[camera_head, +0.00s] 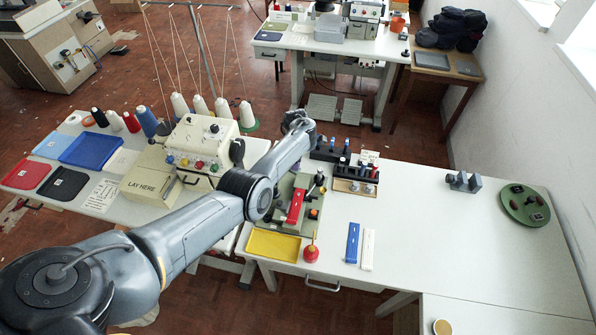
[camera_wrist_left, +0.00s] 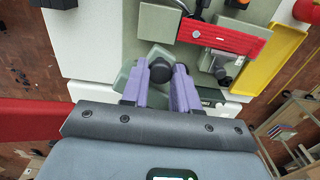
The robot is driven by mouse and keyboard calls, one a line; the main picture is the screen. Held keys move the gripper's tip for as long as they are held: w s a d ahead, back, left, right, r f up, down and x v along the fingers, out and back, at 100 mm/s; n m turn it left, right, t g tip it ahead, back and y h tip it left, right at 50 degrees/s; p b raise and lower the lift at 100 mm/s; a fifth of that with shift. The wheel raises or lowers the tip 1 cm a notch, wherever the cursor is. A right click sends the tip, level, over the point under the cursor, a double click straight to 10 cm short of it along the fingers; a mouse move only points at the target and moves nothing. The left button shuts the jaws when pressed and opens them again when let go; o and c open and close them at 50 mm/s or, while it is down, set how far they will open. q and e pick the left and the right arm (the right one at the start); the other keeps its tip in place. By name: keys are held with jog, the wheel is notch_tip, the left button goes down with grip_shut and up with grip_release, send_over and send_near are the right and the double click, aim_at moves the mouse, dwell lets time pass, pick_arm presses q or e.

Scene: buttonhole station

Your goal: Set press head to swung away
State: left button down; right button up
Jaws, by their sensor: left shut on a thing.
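The small press station, a pale green base (camera_head: 274,218) with a red strip (camera_head: 295,206) on it, stands on the white table, partly hidden behind my left arm. My left gripper (camera_wrist_left: 160,84) shows in the left wrist view, its two purple fingers shut on a round black knob (camera_wrist_left: 161,69). The knob sits by a grey-green part at the edge of the station. The red strip (camera_wrist_left: 228,38) lies to its right. In the head view the knob is hidden by my arm. I cannot tell how the press head is turned. My right gripper is out of view.
A yellow tray (camera_head: 272,246) and a red round bottle (camera_head: 311,253) stand in front of the station. Blue (camera_head: 352,243) and white (camera_head: 368,249) strips lie to the right. A black rack (camera_head: 330,151) stands behind. The table's right side is mostly free.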

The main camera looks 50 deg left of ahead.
pick_arm(q)
jog(key=shift+w+a+n+b, duration=0.15)
jog(key=shift+a+n+b, duration=0.8)
jog(key=shift+n, duration=0.15)
jog(key=c, duration=0.8)
grip_release()
jog(key=shift+c, duration=0.2)
jog(key=shift+r, duration=0.1)
notch_tip(320, 180, up, 11)
jog(key=p, duration=0.3)
jog(key=shift+f+p, duration=0.2)
jog(key=shift+p, duration=0.1)
jog(key=shift+f, duration=0.15)
